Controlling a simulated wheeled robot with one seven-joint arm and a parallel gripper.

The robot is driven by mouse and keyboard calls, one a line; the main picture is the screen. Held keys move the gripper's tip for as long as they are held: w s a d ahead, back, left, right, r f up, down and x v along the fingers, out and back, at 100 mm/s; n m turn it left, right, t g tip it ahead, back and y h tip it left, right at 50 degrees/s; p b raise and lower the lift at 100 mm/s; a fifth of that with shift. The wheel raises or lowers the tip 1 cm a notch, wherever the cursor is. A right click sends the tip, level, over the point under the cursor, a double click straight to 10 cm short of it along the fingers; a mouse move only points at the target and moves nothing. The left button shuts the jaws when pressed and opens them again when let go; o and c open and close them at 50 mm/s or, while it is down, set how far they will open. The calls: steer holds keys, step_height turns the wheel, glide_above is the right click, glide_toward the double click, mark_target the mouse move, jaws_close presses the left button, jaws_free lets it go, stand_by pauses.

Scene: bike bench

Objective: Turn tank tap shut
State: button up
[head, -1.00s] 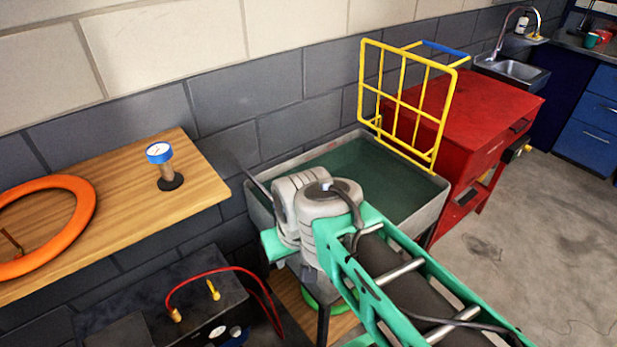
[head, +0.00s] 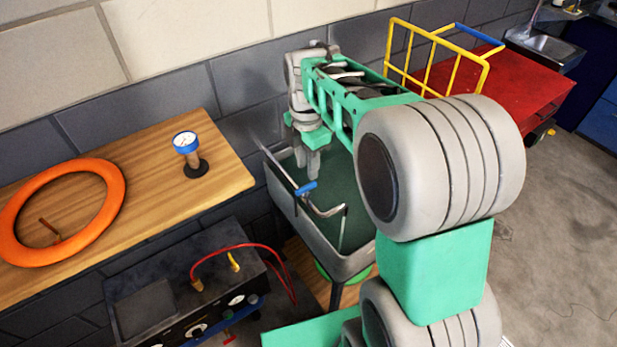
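The tank (head: 292,213) is a grey basin of dark green water, standing beside the wooden bench. A tap with a blue handle (head: 306,188) and a bent metal spout (head: 330,211) sits at the tank's near left rim. My gripper (head: 308,174) points down over the tank, its fingertips just above and behind the blue handle in the picture. I cannot tell whether they touch it, or how far apart the fingers are. My arm hides the tank's right part.
The wooden bench (head: 225,165) at left holds an orange ring (head: 112,185) and a gauge (head: 186,142). A dark power box (head: 150,300) with red cable stands in front. A yellow rack (head: 440,75) and red cabinet (head: 525,90) stand at right. Wall behind.

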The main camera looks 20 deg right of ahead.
mark_target(307, 186)
steer(key=f, duration=0.4)
steer(key=f+p, duration=0.1)
steer(key=f, duration=0.1)
steer(key=shift+s+a+f, duration=0.15)
steer(key=shift+s+a, duration=0.05)
steer(key=shift+a, duration=0.1)
steer(key=shift+c, duration=0.3)
steer(key=shift+w+d, duration=0.1)
steer(key=shift+d, duration=0.05)
jaws_close()
